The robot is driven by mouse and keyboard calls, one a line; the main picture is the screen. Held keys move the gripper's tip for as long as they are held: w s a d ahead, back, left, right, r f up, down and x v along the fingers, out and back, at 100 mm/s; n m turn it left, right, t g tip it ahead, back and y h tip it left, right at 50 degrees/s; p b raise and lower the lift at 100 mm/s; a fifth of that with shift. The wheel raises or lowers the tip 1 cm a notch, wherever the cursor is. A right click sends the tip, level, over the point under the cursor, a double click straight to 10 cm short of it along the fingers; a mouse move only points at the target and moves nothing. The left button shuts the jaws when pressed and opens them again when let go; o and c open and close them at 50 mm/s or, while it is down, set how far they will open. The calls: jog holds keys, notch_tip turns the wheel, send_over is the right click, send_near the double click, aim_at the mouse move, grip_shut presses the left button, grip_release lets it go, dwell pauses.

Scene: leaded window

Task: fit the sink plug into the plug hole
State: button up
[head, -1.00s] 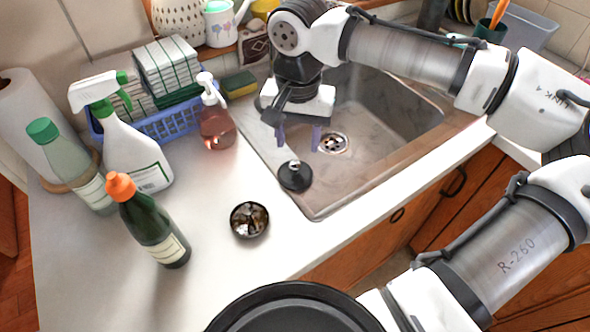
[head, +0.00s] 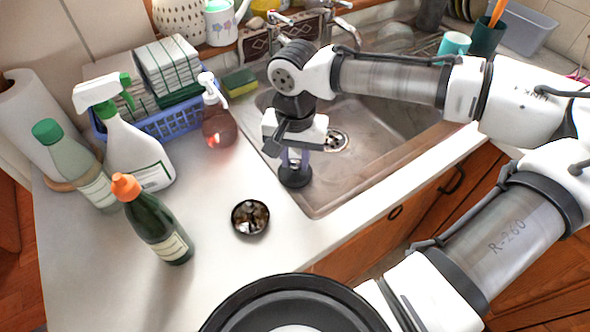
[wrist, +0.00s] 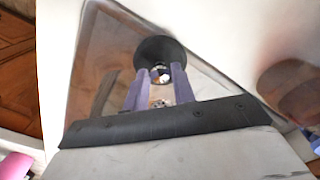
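The sink plug (head: 294,177), a black disc with a small knob on top, is at the sink's left rim. It also shows in the wrist view (wrist: 160,48), with its knob between my finger tips. The plug hole (head: 336,140), a round metal drain, is in the sink floor to the plug's upper right, partly behind my gripper. My gripper (head: 295,160) points down at the plug, its two purplish fingers on either side of the knob. In the wrist view (wrist: 160,75) the fingers look open, with a small gap beside the knob.
The sink basin (head: 375,150) looks empty.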

grip_shut()
jog(key=shift+r, duration=0.15)
